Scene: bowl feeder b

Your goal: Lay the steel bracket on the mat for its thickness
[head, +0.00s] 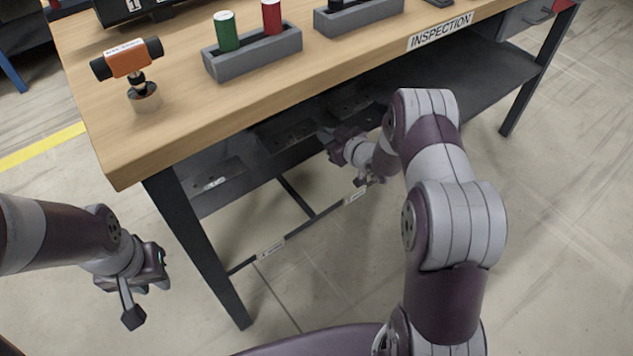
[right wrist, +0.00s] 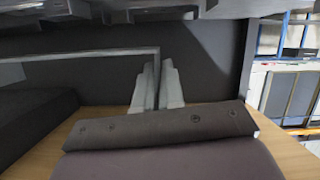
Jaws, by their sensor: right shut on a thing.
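My right gripper (head: 332,140) reaches in under the tabletop, over the lower shelf. Its fingertips are small and dark in the head view. In the right wrist view its two pale fingers (right wrist: 157,88) stand close together, shut. A thin light-grey strip, which looks like the steel bracket (right wrist: 85,56), runs from the left to the fingers. Its full shape cannot be made out. My left gripper (head: 153,287) hangs empty in front of the bench at the left, its fingers apart. I cannot make out the mat in either view.
On the wooden bench (head: 185,120) stand an orange gauge (head: 127,60) and a grey block (head: 255,55) with a green and a red cylinder. Dark trays lie on the lower shelf (head: 245,190). The bench edge and legs (head: 200,250) are close to my arms. The bench front strip is clear.

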